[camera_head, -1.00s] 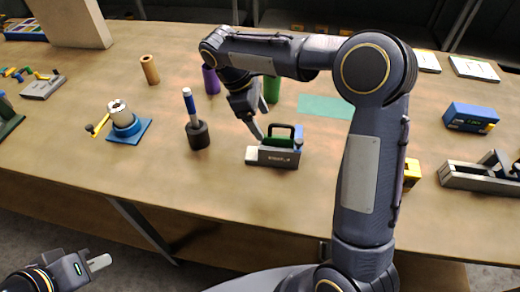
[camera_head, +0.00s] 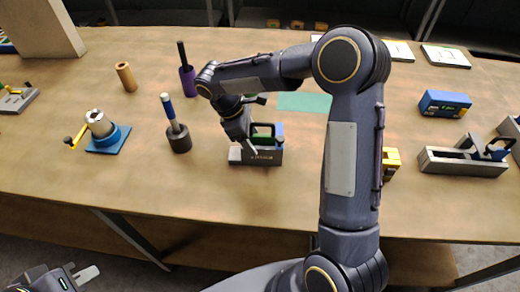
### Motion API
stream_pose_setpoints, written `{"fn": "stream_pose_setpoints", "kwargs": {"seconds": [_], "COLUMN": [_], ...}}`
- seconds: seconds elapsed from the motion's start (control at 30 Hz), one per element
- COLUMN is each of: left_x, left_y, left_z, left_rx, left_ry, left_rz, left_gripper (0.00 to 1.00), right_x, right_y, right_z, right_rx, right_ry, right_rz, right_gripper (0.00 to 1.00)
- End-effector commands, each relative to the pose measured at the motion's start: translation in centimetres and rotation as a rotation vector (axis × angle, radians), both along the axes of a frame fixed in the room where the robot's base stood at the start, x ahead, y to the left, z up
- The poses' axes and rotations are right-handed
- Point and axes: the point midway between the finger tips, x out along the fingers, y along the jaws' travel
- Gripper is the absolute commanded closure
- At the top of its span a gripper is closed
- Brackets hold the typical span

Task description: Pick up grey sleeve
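A short dark grey cylinder (camera_head: 179,140), the likeliest grey sleeve, stands on the table left of centre with a blue-handled rod (camera_head: 168,107) upright in it. My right gripper (camera_head: 250,146) points down, right of this cylinder, at a grey block with lettering (camera_head: 262,157). Its fingertips overlap the block's left part in the picture; whether they touch it or hold anything is unclear. My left gripper (camera_head: 88,275) is low at the bottom left, away from the table objects, with its pale finger showing; its opening cannot be made out.
A purple sleeve with a black rod (camera_head: 187,78) and a brown cylinder (camera_head: 126,77) stand behind. A blue-based fixture (camera_head: 108,138) is at left. A blue box (camera_head: 444,104) and grey vise-like tool (camera_head: 462,161) are at right. The front table strip is clear.

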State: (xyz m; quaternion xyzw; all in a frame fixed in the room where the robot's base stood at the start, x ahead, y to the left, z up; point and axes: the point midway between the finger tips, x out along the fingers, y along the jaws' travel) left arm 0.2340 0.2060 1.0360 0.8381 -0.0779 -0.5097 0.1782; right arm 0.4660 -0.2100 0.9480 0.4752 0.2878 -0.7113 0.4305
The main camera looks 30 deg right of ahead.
Motion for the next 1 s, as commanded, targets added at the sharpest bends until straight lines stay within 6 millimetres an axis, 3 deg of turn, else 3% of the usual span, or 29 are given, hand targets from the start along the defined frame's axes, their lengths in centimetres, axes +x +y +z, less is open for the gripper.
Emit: {"fn": "stream_pose_setpoints", "kwargs": {"seconds": [0.03,0.43,0.77,1.0], "left_x": [0.0,0.0,0.0,0.0], "left_y": [0.0,0.0,0.0,0.0], "left_z": [0.0,0.0,0.0,0.0], "left_rx": [0.0,0.0,0.0,0.0], "left_ry": [0.0,0.0,0.0,0.0], "left_rz": [0.0,0.0,0.0,0.0], "left_gripper": [1.0,1.0,1.0,1.0], "right_x": [0.0,0.0,0.1,0.1], "right_y": [0.0,0.0,0.0,0.0], "right_z": [0.0,0.2,0.5,2.4], "right_rx": [0.0,-0.001,-0.001,-0.001], "right_ry": [0.0,-0.002,-0.003,-0.005], "right_rz": [0.0,0.0,0.0,-0.001], "right_gripper": [0.45,0.95,0.95,0.95]}}
